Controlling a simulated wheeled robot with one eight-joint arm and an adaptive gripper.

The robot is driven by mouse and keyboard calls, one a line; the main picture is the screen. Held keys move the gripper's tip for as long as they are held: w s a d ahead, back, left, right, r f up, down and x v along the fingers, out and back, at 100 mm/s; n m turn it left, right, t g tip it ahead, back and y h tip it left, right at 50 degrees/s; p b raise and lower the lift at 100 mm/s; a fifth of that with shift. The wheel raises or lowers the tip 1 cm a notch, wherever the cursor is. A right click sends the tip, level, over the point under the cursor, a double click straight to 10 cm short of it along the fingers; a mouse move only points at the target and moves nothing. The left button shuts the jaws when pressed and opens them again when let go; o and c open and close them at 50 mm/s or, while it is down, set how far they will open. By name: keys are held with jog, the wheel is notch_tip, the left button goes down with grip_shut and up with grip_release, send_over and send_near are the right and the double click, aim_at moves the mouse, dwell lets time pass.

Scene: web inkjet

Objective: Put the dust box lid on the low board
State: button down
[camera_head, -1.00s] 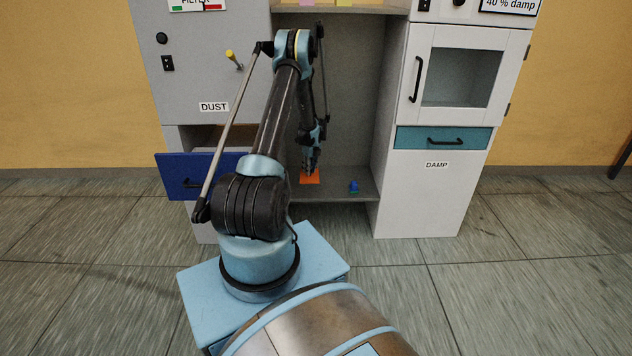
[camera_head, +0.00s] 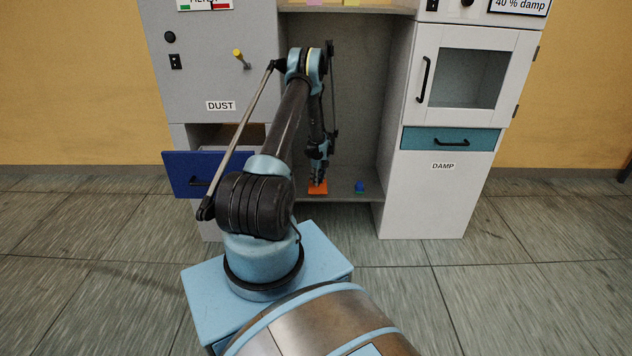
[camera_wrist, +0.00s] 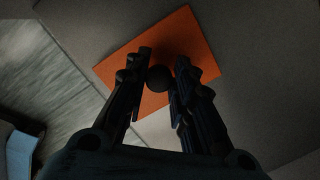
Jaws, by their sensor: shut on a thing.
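The dust box lid, a flat orange plate (camera_head: 318,190) with a dark round knob, is low over the front part of the low board (camera_head: 340,196) between the two cabinets. In the wrist view the orange lid (camera_wrist: 190,38) lies beyond my fingers, with its knob (camera_wrist: 159,79) between them. My gripper (camera_head: 318,176) points down and is shut on the lid by the knob; it also shows in the wrist view (camera_wrist: 160,82). The lid's left corner is near the board's edge there. I cannot tell whether the lid touches the board.
A small blue and green object (camera_head: 360,187) stands on the board, right of the lid. A blue drawer (camera_head: 190,176) hangs open under the DUST cabinet (camera_head: 220,70) at left. The DAMP cabinet (camera_head: 435,195) bounds the bay at right.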

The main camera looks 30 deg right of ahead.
aim_at(320, 187)
jog(key=c, duration=1.4)
grip_release()
jog(key=shift+o, duration=0.2)
notch_tip(320, 187, up, 12)
jog(key=s, duration=0.1)
jog(key=shift+s+d, duration=0.2)
jog(key=shift+s, duration=0.15)
jog(key=shift+s, duration=0.15)
